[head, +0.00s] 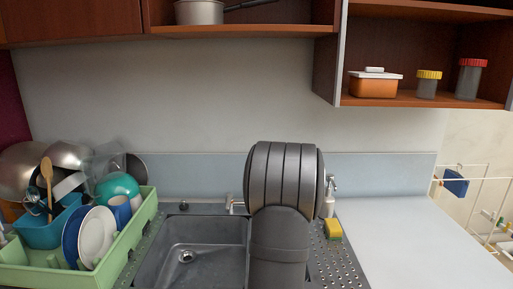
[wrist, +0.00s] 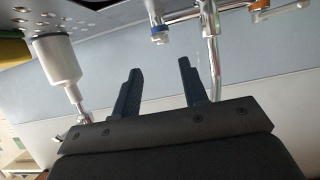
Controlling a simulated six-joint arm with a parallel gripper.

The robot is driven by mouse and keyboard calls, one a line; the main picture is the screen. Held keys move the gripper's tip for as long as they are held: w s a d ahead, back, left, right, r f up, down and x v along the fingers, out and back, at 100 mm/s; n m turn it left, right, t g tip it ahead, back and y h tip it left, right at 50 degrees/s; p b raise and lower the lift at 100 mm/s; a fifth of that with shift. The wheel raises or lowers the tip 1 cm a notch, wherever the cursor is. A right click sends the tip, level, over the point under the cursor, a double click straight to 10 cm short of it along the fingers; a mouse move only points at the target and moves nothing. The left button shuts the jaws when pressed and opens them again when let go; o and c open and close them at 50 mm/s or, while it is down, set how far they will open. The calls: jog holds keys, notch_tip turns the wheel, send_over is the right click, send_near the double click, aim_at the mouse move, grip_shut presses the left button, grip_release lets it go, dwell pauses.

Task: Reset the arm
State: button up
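My gripper (wrist: 158,78) shows in the wrist view with its two dark fingers apart and nothing between them. The faucet pipe (wrist: 212,50) is close to its right finger, and a white soap bottle (wrist: 58,62) is to its left. The wrist view looks tilted or upside down. In the head view my dark arm stands upright in front of the sink's right side and hides part of the faucet. My gripper is hidden behind the arm in that view.
A green dish rack (head: 110,262) full of dishes stands left of the sink (head: 200,255). A yellow-green sponge (head: 333,229) lies right of my arm. The white counter (head: 410,245) on the right is clear. Shelves with a pot (head: 199,13) and jars (head: 428,86) hang above.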

jog(key=x, duration=0.7)
jog(key=shift+w+f, duration=0.3)
jog(key=shift+f, duration=0.05)
jog(key=shift+w+d, duration=0.1)
jog(key=shift+w, duration=0.05)
jog(key=shift+d+r, duration=0.1)
jog(key=shift+d+n+y, duration=0.15)
jog(key=shift+n+y, duration=0.25)
jog(key=shift+d+n+y, duration=0.35)
jog(key=shift+n+y, duration=0.15)
jog(key=shift+y, duration=0.2)
jog(key=shift+a+h, duration=0.15)
jog(key=shift+h, duration=0.15)
jog(key=shift+a+m+h, duration=0.25)
jog(key=shift+m+h, duration=0.05)
jog(key=shift+m, duration=0.2)
jog(key=shift+a+m+h, duration=0.3)
jog(key=shift+m+h, duration=0.1)
jog(key=shift+h, duration=0.1)
jog(key=shift+v, duration=2.95)
